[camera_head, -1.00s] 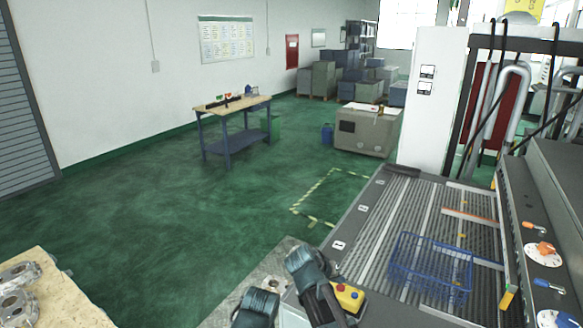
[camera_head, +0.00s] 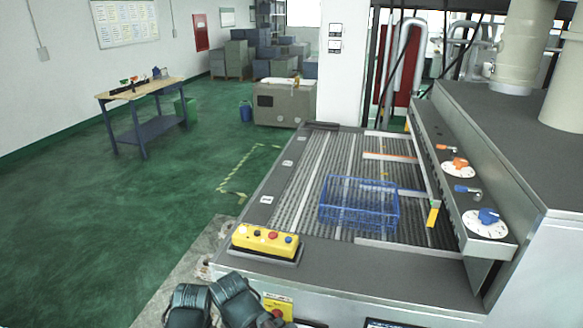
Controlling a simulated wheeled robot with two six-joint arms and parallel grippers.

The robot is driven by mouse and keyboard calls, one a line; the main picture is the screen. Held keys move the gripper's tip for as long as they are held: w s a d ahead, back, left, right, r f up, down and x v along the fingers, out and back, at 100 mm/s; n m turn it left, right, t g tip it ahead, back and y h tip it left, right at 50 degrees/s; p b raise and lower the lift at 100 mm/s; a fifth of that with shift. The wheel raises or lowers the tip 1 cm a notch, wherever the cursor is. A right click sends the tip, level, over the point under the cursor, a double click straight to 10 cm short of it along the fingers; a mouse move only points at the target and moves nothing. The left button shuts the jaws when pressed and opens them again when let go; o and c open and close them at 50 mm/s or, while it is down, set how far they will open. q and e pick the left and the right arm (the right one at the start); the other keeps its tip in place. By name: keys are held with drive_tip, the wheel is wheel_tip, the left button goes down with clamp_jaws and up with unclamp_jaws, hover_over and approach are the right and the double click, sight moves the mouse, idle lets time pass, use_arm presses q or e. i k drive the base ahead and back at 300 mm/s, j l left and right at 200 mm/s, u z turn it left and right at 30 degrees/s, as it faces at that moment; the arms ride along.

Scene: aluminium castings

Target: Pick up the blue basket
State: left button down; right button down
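The blue basket (camera_head: 358,214) is an open wire-mesh box. It stands upright on the grey ribbed bed (camera_head: 300,190) of the machine, right of the middle of the head view. It looks empty, with the ribbed bed showing through its mesh. Dark teal parts of my own arm show at the bottom edge, left of centre, well apart from the basket. Neither gripper's fingers can be made out in this view.
A yellow button box (camera_head: 265,240) sits on the machine's front left corner. A panel with dials (camera_head: 484,223) rises right of the bed, and a yellow-ended guide (camera_head: 433,214) stands close to the basket's right. Green floor (camera_head: 90,230) at left is clear.

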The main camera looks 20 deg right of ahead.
sight(322, 205)
drive_tip(key=k+z, duration=0.1)
drive_tip(key=z, duration=1.05)
